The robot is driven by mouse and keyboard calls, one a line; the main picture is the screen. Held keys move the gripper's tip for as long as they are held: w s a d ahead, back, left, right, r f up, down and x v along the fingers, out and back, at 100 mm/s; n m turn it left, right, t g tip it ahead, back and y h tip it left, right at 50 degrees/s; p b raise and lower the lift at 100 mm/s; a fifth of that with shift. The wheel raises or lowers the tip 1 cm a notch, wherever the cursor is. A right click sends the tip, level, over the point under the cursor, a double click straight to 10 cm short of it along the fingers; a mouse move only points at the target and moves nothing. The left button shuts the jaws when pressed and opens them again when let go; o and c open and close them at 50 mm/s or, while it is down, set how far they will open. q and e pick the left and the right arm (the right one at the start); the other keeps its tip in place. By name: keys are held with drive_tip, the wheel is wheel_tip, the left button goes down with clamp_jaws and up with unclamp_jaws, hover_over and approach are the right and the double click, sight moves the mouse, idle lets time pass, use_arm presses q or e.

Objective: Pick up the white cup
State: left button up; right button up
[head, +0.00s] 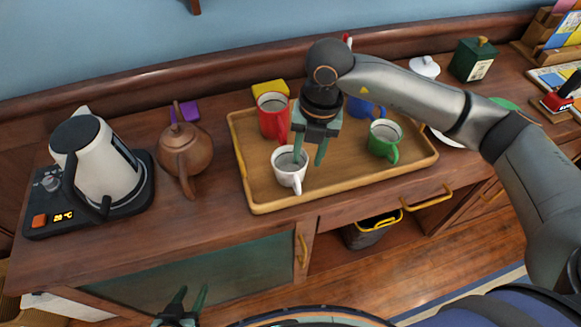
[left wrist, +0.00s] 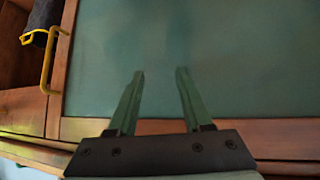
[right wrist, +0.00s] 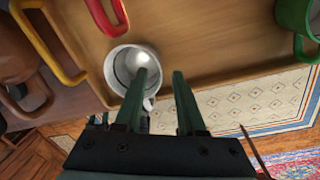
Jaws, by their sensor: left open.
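The white cup (head: 289,172) stands upright on the wooden tray (head: 258,206), near its front left, with its handle towards the front. My right gripper (head: 308,154) is open just above the cup's rim, with its fingers pointing down. In the right wrist view one finger overlaps the mouth of the white cup (right wrist: 117,72); the other is to the right of the cup. I cannot tell whether that finger is inside the cup or over it. My left gripper (head: 188,300) is open and empty in front of the cabinet, away from the cup.
A red cup (head: 271,118) stands just behind the white cup. A green cup (head: 382,141) and a blue cup (head: 360,107) are further right on the tray. A brown teapot (head: 186,150) and a white kettle (head: 95,150) stand left of the tray.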

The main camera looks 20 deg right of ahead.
drive_tip(key=shift+a+f, duration=0.15)
drive_tip(key=shift+f, duration=1)
clamp_jaws()
idle(0.5)
